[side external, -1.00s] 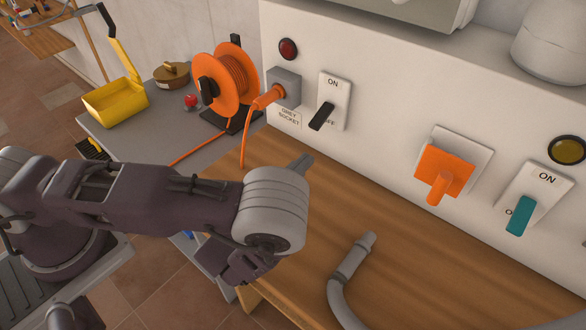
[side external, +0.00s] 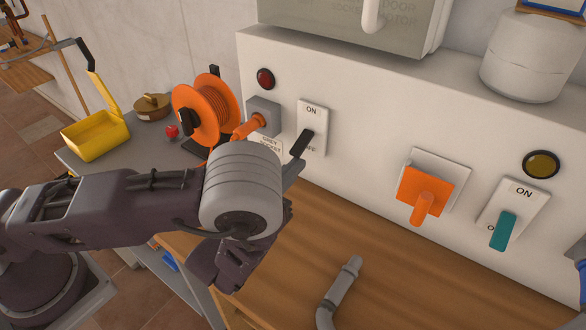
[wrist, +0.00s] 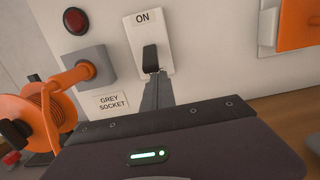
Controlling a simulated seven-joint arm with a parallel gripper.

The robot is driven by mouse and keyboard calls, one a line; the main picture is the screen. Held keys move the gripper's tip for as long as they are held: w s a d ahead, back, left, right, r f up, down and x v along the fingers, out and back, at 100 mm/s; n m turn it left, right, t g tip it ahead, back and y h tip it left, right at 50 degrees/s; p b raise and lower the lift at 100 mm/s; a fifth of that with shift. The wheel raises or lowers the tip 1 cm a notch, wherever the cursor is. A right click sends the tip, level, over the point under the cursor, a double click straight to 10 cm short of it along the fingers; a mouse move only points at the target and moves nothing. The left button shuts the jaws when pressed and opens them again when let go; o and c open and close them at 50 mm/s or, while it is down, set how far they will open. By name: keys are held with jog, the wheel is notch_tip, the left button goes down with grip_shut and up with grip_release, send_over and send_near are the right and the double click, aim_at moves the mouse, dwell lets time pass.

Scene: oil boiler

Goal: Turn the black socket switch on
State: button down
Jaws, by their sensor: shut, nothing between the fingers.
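The black socket switch (side external: 303,143) is a black lever on a white plate marked ON at the top and OFF below. It is beside the grey socket (side external: 266,116), which holds an orange plug. The lever sticks out and points downward, toward OFF, in the side view. In the wrist view the black lever (wrist: 150,58) stands in the middle of its plate. My gripper (wrist: 154,80) is shut and empty, its fingertips right below the lever's lower end. I cannot tell whether they touch. In the side view my gripper's fingertips (side external: 295,167) show just under the lever.
A dark red lamp (side external: 265,79) is above the socket. An orange cable reel (side external: 205,108) stands to the left. An orange switch (side external: 424,192) and a teal switch (side external: 503,230) are to the right. A grey pipe (side external: 342,288) lies on the wooden bench.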

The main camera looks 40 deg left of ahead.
aim_at(298, 153)
jog(key=shift+s+r+g, duration=0.15)
jog(key=shift+r+g, duration=0.15)
jog(key=shift+g, duration=0.5)
jog(key=shift+s+r+g, duration=0.2)
jog(key=shift+r+g, duration=0.25)
jog(key=shift+r, duration=0.1)
jog(key=shift+s+r+g, duration=0.15)
jog(key=shift+r+g, duration=0.3)
jog(key=shift+r, duration=0.05)
jog(key=g, duration=0.1)
jog(key=r+g, duration=0.1)
jog(key=g, duration=0.1)
jog(key=shift+s+r, duration=0.1)
jog(key=shift+r, duration=0.2)
jog(key=shift+s+r+g, duration=0.15)
jog(key=shift+r+g, duration=0.1)
jog(key=shift+g, duration=0.25)
